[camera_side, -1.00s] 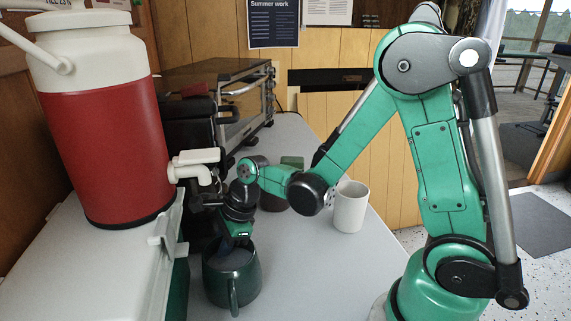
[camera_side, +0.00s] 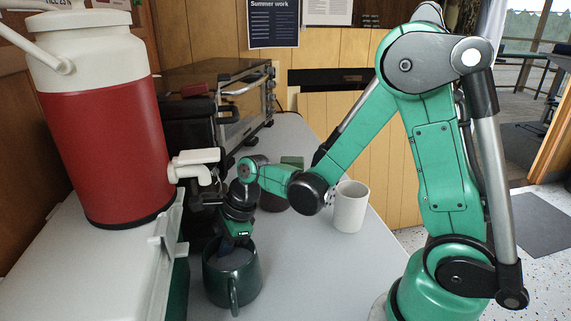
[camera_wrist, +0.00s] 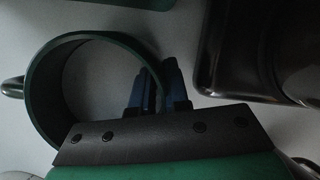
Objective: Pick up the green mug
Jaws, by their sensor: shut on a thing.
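The dark green mug (camera_side: 232,281) is upright at the front of the grey table, its handle facing the side camera. My gripper (camera_side: 232,246) points down into its mouth. In the wrist view the mug (camera_wrist: 45,75) shows from above as a ring, with its handle at the left. My gripper's blue fingertips (camera_wrist: 157,88) are shut on the mug's wall, one inside and one outside the rim. The lower part of the ring is hidden by my gripper body. I cannot tell whether the mug's base touches the table.
A white mug (camera_side: 350,207) stands behind to the right. A dark mug is partly hidden behind my wrist. A red and white drink cooler (camera_side: 105,150) sits on a pale-lidded chest (camera_side: 90,265) at left, its spout near my wrist. A toaster oven (camera_side: 240,100) stands behind.

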